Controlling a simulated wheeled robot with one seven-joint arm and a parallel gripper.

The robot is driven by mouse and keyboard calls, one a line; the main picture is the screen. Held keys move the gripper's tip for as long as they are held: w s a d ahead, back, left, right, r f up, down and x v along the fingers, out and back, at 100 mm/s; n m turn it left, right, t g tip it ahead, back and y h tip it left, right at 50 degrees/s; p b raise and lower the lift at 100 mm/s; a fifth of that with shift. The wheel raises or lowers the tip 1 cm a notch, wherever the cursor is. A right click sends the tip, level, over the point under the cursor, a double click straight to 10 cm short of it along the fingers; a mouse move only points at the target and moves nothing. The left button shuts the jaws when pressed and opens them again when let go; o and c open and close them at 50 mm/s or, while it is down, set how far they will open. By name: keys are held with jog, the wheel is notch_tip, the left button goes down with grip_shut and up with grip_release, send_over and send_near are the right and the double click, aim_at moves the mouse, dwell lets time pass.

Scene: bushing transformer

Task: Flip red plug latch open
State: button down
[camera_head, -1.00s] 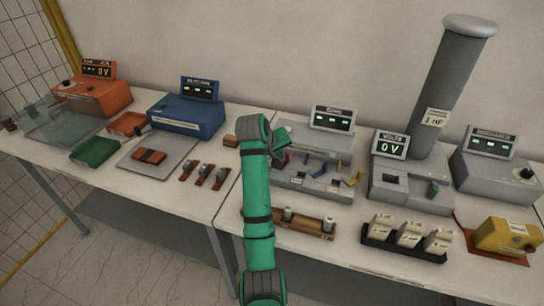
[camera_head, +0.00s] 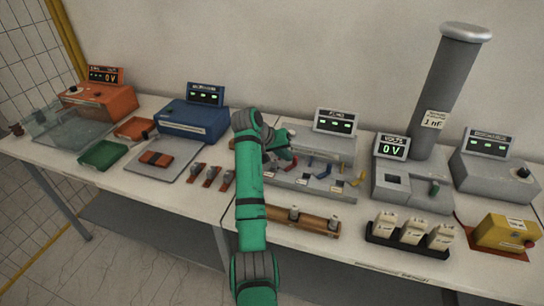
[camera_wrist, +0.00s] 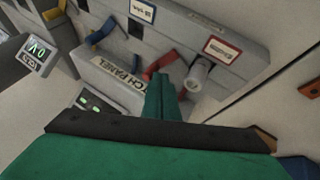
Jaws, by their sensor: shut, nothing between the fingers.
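The grey patch panel (camera_head: 315,188) stands on the right-hand table, with a blue latch (camera_head: 319,167) and a yellow latch (camera_head: 358,178). In the wrist view the red latch (camera_wrist: 160,66) sticks out from the panel, next to a grey round plug (camera_wrist: 200,70) and a red-bordered label (camera_wrist: 222,48). My gripper (camera_wrist: 164,88) is shut and empty, its green fingertips just beside the red latch. I cannot tell whether they touch it. In the head view my gripper (camera_head: 284,152) is over the panel's left end and hides much of the red latch.
A wooden holder with plugs (camera_head: 300,218) lies in front of the panel. A voltage unit (camera_head: 405,188) stands to the right, with a tall grey cylinder (camera_head: 448,90) behind it. Orange-brown pieces (camera_head: 208,173) lie to the left of my arm.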

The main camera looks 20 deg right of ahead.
jog(key=shift+a, duration=0.1)
dwell(0.3)
jog(key=shift+s+a, duration=0.25)
jog(key=shift+a, duration=0.4)
jog(key=v, duration=1)
jog(key=shift+w, duration=0.45)
jog(key=shift+w+a, duration=0.1)
jog(key=shift+w, duration=0.05)
